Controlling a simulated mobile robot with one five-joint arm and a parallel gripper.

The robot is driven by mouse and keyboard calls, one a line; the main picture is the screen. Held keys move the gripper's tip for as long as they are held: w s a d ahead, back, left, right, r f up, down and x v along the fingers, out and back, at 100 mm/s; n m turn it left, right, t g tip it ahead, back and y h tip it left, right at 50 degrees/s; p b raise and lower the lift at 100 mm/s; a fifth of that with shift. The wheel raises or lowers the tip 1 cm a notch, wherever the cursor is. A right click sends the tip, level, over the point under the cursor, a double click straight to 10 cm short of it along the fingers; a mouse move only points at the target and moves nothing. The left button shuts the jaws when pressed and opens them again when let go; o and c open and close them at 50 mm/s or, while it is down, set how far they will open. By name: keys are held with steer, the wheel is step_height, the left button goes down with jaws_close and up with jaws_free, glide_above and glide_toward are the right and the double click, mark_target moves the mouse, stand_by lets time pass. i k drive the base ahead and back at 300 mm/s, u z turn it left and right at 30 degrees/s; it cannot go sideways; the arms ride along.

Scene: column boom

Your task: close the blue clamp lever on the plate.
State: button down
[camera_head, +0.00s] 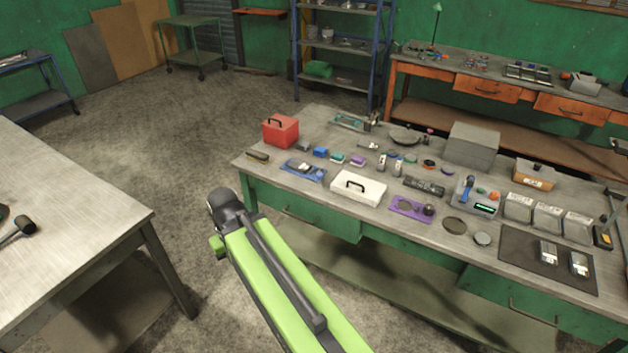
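A blue flat piece with a dark and pale fitting on top (303,168) lies near the left front of the green workbench; it is too small to tell whether this is a clamp, or how its lever stands. A second blue part, an upright blue lever-like piece (467,187), stands on a grey unit with a small green display, right of the bench's middle. I cannot tell which one is the clamp lever on the plate. My lime-green arm reaches up from the bottom to a dark joint, left of the bench and apart from it. My gripper is not visible.
The workbench (330,223) also holds a red box (281,131), a white case (358,188), a purple plate (408,209), a grey block (471,146) and clear trays (548,217). Another table (60,225) stands at the left. Open floor (200,130) lies behind and between them.

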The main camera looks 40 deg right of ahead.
mark_target(319, 174)
steer(key=u, duration=0.15)
steer(key=i, duration=1.15)
steer(key=z, duration=0.3)
steer(key=k, duration=0.85)
steer(key=z, duration=0.15)
steer(key=i, duration=0.95)
steer(key=u, duration=0.05)
